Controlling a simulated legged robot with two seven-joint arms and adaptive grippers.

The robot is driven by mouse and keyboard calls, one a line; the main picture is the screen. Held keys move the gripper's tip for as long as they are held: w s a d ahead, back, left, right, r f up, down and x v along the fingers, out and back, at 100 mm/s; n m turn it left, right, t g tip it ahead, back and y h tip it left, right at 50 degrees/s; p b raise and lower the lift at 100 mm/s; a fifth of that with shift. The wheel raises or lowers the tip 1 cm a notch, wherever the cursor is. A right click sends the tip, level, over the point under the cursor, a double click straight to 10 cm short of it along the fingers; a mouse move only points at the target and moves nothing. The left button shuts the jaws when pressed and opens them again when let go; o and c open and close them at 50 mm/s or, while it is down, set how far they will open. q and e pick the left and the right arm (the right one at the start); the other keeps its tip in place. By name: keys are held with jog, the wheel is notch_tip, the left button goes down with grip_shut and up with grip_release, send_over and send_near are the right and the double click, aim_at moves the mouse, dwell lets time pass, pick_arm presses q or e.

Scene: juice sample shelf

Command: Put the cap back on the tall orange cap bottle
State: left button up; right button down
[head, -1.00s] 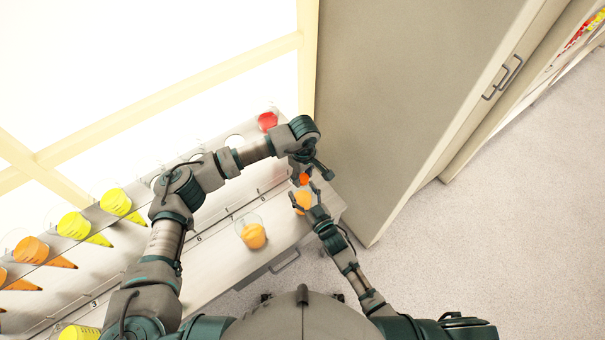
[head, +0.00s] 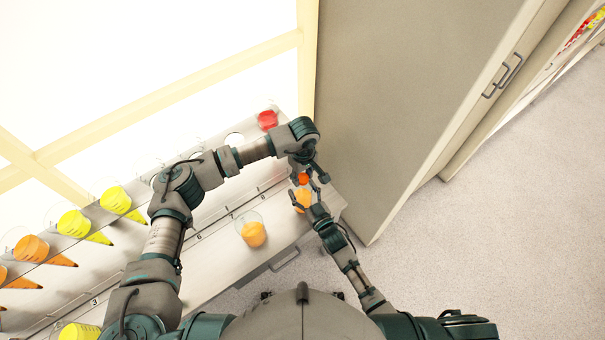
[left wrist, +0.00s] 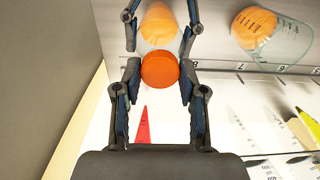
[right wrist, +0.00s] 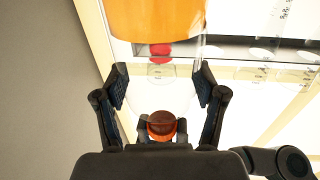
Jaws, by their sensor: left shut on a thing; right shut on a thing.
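The orange cap (left wrist: 159,70) sits between the fingers of my left gripper (head: 306,172), which is shut on it. The tall bottle (head: 302,201), clear with orange juice, is between the fingers of my right gripper (head: 309,190), shut on its body. In the right wrist view the clear bottle wall and its orange juice (right wrist: 150,18) fill the space ahead of the fingers, and the cap (right wrist: 162,124) shows lower down. In the left wrist view the bottle (left wrist: 158,24) is just past the cap; I cannot tell whether they touch.
A clear beaker with orange juice (head: 253,235) stands on the shelf left of the bottle. Yellow and orange cone-shaped samples (head: 75,225) line the rack at left, and a red one (head: 267,120) is at the back. A tall grey cabinet (head: 400,90) stands close at right.

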pick_arm(q)
jog(key=m, duration=1.8)
jog(key=shift+w, duration=0.1)
jog(key=o, duration=0.7)
jog(key=shift+r, duration=2.25)
